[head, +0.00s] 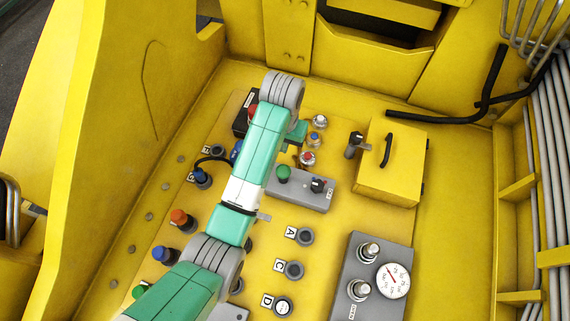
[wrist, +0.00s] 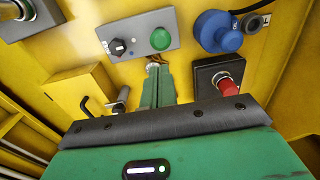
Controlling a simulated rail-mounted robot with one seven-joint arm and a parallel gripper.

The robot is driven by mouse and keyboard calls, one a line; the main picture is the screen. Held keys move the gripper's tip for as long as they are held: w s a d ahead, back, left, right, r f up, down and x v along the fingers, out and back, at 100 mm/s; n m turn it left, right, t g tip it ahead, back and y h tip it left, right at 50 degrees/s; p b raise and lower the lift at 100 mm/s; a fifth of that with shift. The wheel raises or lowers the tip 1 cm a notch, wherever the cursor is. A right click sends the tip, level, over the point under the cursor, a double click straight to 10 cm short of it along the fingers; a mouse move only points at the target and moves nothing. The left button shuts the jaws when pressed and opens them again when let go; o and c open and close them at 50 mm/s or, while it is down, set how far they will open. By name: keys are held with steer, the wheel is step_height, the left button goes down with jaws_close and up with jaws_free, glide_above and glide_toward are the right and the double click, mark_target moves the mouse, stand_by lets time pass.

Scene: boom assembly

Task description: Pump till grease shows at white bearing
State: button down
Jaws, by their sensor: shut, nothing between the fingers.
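My gripper (wrist: 155,67) has its green fingers together with nothing between them. Their tips are just below the lower edge of the grey control box (wrist: 137,37) in the wrist view; I cannot tell whether they touch it. The box carries a green button (wrist: 160,40) and a black knob (wrist: 119,46). In the head view the green button (head: 283,173) and knob (head: 318,185) show below my gripper (head: 289,146). Round fittings marked A (head: 305,236), C (head: 294,270) and D (head: 283,306) line the panel; D has a pale centre. I cannot tell which part is the white bearing, and no grease is discernible.
A grey box with a gauge (head: 392,281) is at lower right. A yellow box with a black handle (head: 387,150) stands at right. A red button (wrist: 229,83) and blue cap (wrist: 218,32) are right of the fingers in the wrist view. Yellow walls enclose the panel.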

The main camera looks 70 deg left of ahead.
mark_target(283, 171)
step_height(283, 171, down, 13)
steer(key=shift+a+f+p, duration=0.1)
steer(key=shift+a+p, duration=0.05)
steer(key=shift+p, duration=0.4)
step_height(283, 171, down, 3)
steer(key=shift+r+b, duration=0.1)
steer(key=shift+b, duration=0.9)
steer(key=shift+r+p, duration=0.3)
steer(key=shift+p, duration=0.15)
step_height(283, 171, up, 14)
steer(key=p, duration=0.2)
steer(key=shift+p, duration=0.35)
steer(key=shift+w, duration=0.1)
